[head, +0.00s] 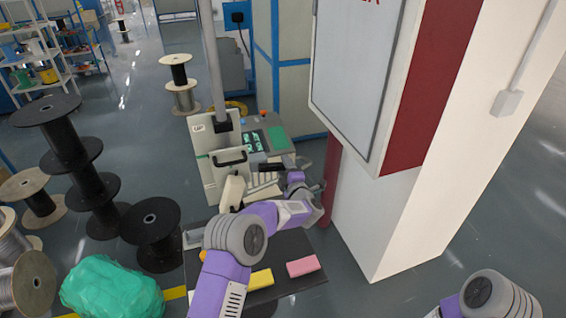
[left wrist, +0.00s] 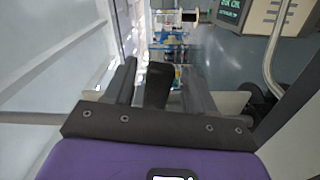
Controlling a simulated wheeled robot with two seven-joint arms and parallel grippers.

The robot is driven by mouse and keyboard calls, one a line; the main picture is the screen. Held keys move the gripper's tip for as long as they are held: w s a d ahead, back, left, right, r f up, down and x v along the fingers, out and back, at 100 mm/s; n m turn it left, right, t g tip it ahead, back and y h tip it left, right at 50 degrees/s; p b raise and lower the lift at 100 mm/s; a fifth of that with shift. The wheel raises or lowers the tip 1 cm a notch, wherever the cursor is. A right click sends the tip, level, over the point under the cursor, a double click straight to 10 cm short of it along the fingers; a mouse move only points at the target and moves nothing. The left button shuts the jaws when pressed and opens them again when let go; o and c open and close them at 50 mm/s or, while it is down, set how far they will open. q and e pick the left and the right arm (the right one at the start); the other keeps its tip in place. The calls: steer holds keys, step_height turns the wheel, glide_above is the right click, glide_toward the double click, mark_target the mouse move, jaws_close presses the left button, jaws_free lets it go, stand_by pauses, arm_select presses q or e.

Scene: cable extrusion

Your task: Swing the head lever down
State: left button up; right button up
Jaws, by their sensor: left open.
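The cream machine (head: 225,165) with a black handle bar (head: 230,160) on its front stands in the middle of the head view. My left gripper (head: 275,168) is at its right side, below the control panel, partly hidden by my own purple wrist. In the left wrist view, my left gripper (left wrist: 160,78) is open. A black grip-like piece (left wrist: 158,85), possibly the end of the head lever, shows between its two fingers. I cannot tell whether either finger touches it. My right gripper is out of view; only part of my right arm shows at the lower right.
A control panel (head: 265,140) with green screens sits behind my gripper. A white and red cabinet (head: 370,90) stands close on the right. Yellow (head: 260,279) and pink (head: 303,266) blocks lie on a dark table (head: 285,287). Black spools (head: 150,228) stand on the left.

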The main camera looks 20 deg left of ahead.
arm_select(q)
steer(key=shift+x, duration=1.35)
jaws_close()
